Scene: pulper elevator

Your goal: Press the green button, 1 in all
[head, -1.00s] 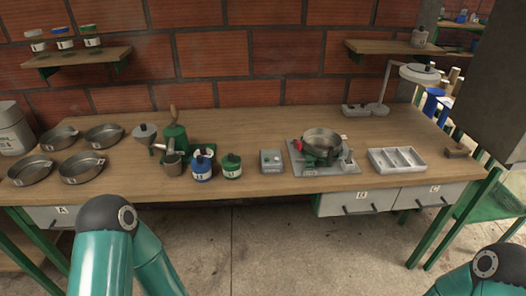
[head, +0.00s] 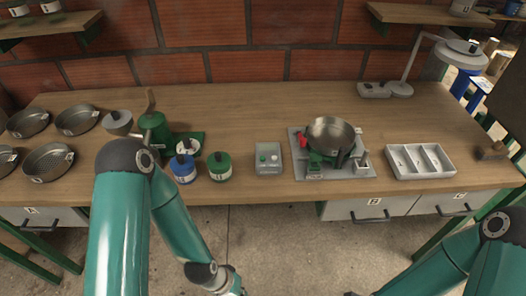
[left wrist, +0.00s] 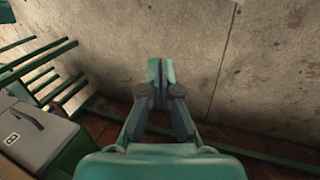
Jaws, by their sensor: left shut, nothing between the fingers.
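A small grey control box (head: 269,158) sits on the workbench near its front edge, just left of the metal plate with the pan. Its top carries small buttons; a green button (head: 263,157) shows on its left part, too small for detail. My left arm reaches down in front of the bench, and its wrist end shows at the bottom edge of the head view, below and left of the box. In the left wrist view my left gripper (left wrist: 160,72) is shut and empty, over the concrete floor. My right arm enters at lower right; its gripper is out of frame.
Blue (head: 183,168) and green (head: 220,166) jars stand left of the box. A pan (head: 330,136) on a plate and a white divided tray (head: 420,175) stand right. Drawers (head: 372,206) lie under the bench edge. Bare bench lies behind the box.

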